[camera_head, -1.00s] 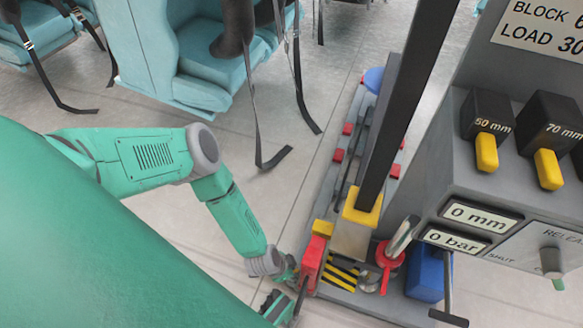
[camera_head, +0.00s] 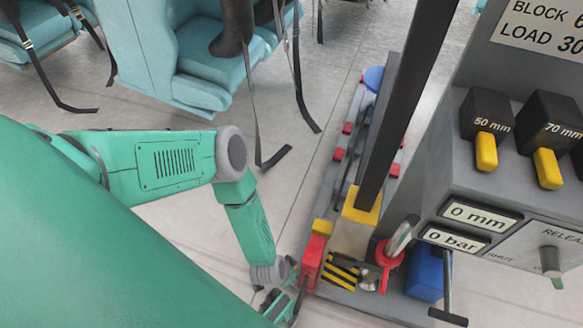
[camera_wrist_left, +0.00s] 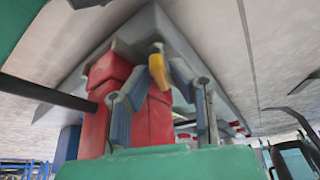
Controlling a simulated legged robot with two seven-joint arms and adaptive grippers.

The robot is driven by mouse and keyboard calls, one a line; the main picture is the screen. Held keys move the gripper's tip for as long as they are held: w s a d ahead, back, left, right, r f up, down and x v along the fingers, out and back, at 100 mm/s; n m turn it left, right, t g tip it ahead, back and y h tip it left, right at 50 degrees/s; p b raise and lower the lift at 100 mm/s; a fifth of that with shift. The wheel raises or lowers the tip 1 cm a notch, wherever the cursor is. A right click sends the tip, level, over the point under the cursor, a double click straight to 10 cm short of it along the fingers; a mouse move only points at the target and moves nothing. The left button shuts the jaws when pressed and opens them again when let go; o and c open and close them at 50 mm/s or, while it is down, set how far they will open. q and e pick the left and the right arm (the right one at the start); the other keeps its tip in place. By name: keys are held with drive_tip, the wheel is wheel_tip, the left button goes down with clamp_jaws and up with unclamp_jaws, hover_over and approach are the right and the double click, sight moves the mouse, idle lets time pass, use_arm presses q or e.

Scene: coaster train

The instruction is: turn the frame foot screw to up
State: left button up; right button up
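The jack frame's foot shows low in the middle of the head view, with a red block (camera_head: 312,262) beside yellow-black stripes (camera_head: 340,272). Red posts (camera_wrist_left: 153,118) stand ahead of my left gripper in the wrist view. A small yellow piece (camera_wrist_left: 158,72) lies between its fingertips, nearer the right one. I cannot tell which part is the frame foot screw. My left gripper (camera_head: 283,300) is beside the red block, its tips partly hidden in the head view. In the wrist view its fingers (camera_wrist_left: 157,76) stand apart, open. My right gripper is not in view.
A dark slanted post (camera_head: 408,105) rises from the frame. A red round-based part (camera_head: 388,254) and a blue block (camera_head: 425,273) with a lever stand right of it. A grey control panel (camera_head: 460,180) fills the right.

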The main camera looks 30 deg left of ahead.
use_arm(q)
drive_tip(key=v, duration=1.2)
